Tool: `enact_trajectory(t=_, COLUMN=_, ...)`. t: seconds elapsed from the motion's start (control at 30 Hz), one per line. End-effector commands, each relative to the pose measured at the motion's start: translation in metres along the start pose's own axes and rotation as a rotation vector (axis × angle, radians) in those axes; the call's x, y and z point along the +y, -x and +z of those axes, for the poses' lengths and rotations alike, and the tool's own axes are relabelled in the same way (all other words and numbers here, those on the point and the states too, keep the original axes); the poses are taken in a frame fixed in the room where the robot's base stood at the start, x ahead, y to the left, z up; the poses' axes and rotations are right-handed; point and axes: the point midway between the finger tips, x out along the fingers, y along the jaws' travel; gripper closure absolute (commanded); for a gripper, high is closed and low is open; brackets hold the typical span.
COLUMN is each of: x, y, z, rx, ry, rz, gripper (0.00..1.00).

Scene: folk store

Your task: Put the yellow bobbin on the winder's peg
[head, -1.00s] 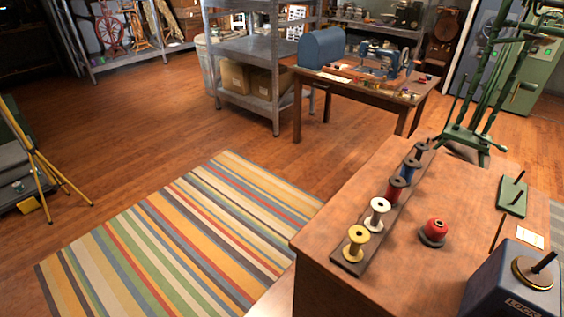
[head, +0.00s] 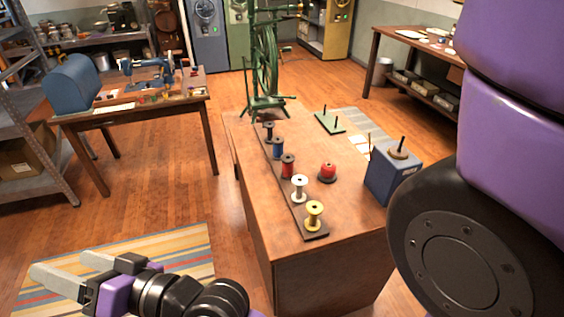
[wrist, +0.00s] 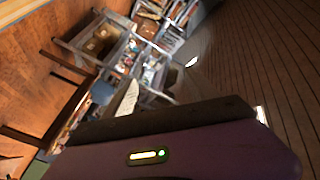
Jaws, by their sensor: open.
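The yellow bobbin (head: 314,215) stands upright at the near end of a dark rack (head: 317,236) on the wooden counter, in the head view. The winder appears to be the blue box (head: 393,180) at the counter's right side; a dark peg (head: 402,143) rises from a brown disc on its top, with no bobbin on it. My gripper (head: 60,267) is open and empty at the lower left, over the striped rug, well left of the counter and apart from the bobbin. The wrist view shows neither bobbin nor winder clearly.
White (head: 299,188), red (head: 288,166) and blue (head: 278,148) bobbins share the rack. A red spool (head: 327,172) stands beside it. A sewing table (head: 135,110) stands left.

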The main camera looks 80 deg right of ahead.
Motion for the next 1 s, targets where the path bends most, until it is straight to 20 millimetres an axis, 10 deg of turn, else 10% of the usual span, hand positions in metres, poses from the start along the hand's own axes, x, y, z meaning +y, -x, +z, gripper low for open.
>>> enact_trajectory(t=0.27, x=-0.025, y=-0.060, z=-0.094, rx=-0.096, ry=0.110, rz=-0.106, gripper=0.34)
enact_trajectory(t=0.57, x=0.033, y=-0.057, z=-0.143, rx=-0.384, ry=0.309, rz=-0.003, gripper=0.34)
enact_trajectory(t=0.77, x=0.123, y=0.001, z=-0.166, rx=-0.647, ry=0.398, rz=0.216, gripper=0.34)
enact_trajectory(t=1.0, x=0.235, y=0.140, z=-0.197, rx=-0.968, ry=0.381, rz=0.574, gripper=0.34)
